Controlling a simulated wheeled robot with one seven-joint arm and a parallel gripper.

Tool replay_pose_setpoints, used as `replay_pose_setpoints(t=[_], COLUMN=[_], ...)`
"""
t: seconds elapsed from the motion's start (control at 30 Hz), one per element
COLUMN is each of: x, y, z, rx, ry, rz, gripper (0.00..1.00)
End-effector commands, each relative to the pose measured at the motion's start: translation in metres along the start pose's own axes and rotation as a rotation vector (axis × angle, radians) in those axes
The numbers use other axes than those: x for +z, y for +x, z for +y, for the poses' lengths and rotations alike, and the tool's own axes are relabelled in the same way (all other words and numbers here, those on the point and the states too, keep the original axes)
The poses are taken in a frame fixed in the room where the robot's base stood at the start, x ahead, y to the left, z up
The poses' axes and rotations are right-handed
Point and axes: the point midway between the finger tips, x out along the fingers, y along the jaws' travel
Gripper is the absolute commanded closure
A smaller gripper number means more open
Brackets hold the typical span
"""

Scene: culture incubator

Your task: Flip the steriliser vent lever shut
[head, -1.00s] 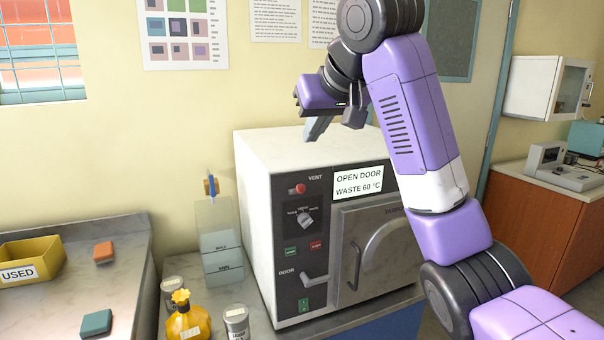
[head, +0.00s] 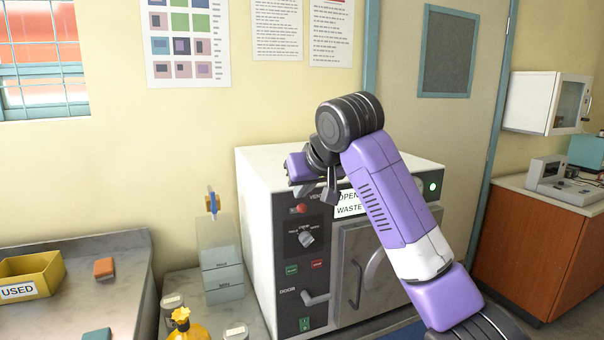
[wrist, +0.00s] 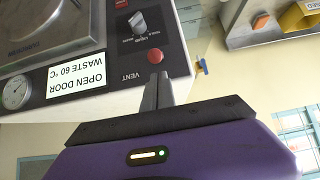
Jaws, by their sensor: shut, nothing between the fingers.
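The steriliser is a white box (head: 258,215) with a dark front panel. The knob also shows in the wrist view (wrist: 155,56). My gripper (head: 303,190) is shut and empty, its fingers just above the knob at the panel's top edge. In the wrist view the fingertips (wrist: 160,76) lie close to the knob; I cannot tell whether they touch it. The lever's arm behind the knob is not clear.
Below are a selector dial (head: 306,238), green and red buttons, and a door handle (head: 316,298). A clear tank (head: 220,260) with a blue-and-yellow fitting (head: 212,203) stands left. A yellow bottle (head: 185,325) and jars stand in front. A yellow USED bin (head: 48,277) is far left.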

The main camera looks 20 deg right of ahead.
Motion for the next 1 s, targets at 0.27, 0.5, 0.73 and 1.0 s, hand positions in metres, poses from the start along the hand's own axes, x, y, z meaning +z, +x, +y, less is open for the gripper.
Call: replay_pose_setpoints(t=[0.27, 0.5, 0.73, 1.0], x=[0.010, 0.010, 0.013, 0.014], y=[0.002, 0.002, 0.004, 0.005], z=[0.000, 0.000, -0.001, 0.000], rx=[0.000, -0.001, -0.002, 0.000], ry=[0.001, 0.000, 0.000, 0.000], rz=[0.000, 0.000, 0.031, 0.063], gripper=[1.00, 1.00, 1.00, 1.00])
